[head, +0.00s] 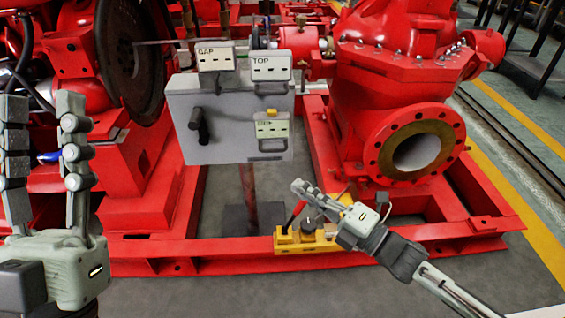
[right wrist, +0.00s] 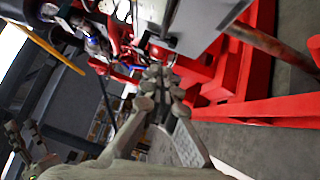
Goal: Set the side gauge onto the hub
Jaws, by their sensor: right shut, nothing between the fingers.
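The side gauge (head: 272,134), a pale box with a handle below and a yellow piece on top, is on the lower right front of the grey panel (head: 230,145); its label is blurred. Gauges marked GAP (head: 216,60) and TOP (head: 271,68) are at the panel's top edge. The hub seems to be on the shaft (head: 262,38) behind them, partly hidden. My right gripper (head: 297,187) is shut and empty, below and right of the side gauge and apart from it. Its closed fingers show in the right wrist view (right wrist: 157,75). My left gripper (head: 43,105) is open and empty at far left.
A yellow box (head: 292,244) with a red lever sits on the red base frame beside my right gripper. A large dark flywheel (head: 130,55) stands left of the panel. The red pump (head: 400,95) with its open flange is at right. Grey floor is clear in front.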

